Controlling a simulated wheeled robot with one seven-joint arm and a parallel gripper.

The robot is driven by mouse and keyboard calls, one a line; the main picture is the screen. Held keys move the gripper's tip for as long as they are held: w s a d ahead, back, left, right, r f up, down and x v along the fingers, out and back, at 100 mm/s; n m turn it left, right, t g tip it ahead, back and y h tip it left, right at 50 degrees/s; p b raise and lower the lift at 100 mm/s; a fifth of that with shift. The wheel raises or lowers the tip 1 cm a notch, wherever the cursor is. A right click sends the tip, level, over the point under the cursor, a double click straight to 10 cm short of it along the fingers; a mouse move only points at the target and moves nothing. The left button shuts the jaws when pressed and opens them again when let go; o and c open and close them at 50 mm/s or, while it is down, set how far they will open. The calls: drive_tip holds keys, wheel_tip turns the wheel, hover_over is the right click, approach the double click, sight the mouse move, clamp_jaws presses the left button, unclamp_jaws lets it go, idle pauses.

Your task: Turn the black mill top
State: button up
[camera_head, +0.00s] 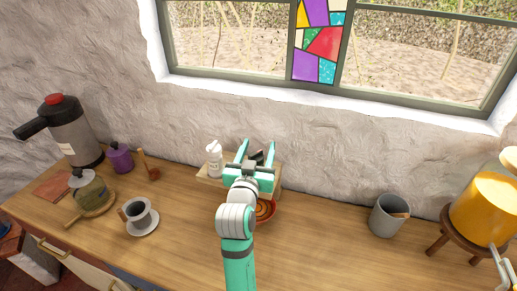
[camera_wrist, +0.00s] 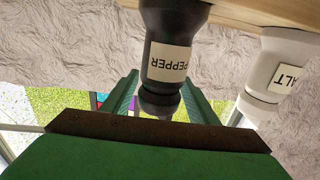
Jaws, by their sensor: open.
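The black mill (camera_wrist: 178,30) carries a white label reading PEPPER and appears upside down in the wrist view. Its dark rounded top (camera_wrist: 158,103) points toward my palm and lies between my two green fingers. In the head view only a small dark part of the mill (camera_head: 258,157) shows; my gripper hides the rest. My gripper (camera_head: 257,146) is open, with one finger on each side of the mill top. A gap seems to show beside the top in the wrist view, but contact is hard to tell.
A white salt mill (camera_wrist: 274,65) stands close beside the black mill on a small wooden shelf (camera_head: 209,181); it also shows in the head view (camera_head: 214,160). An orange bowl (camera_head: 266,210) is partly behind my arm. A grey pot (camera_head: 388,215) stands right, with clear counter between.

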drive_tip(key=shift+c, duration=0.4)
drive_tip(key=shift+w+d, duration=0.1)
drive_tip(key=shift+d, duration=0.05)
drive_tip(key=c, duration=1)
drive_tip(key=shift+a, duration=0.2)
drive_tip(key=shift+d+m+h, duration=0.3)
drive_tip(key=shift+h, duration=0.2)
drive_tip(key=shift+s+h, duration=0.2)
drive_tip(key=shift+h, duration=0.1)
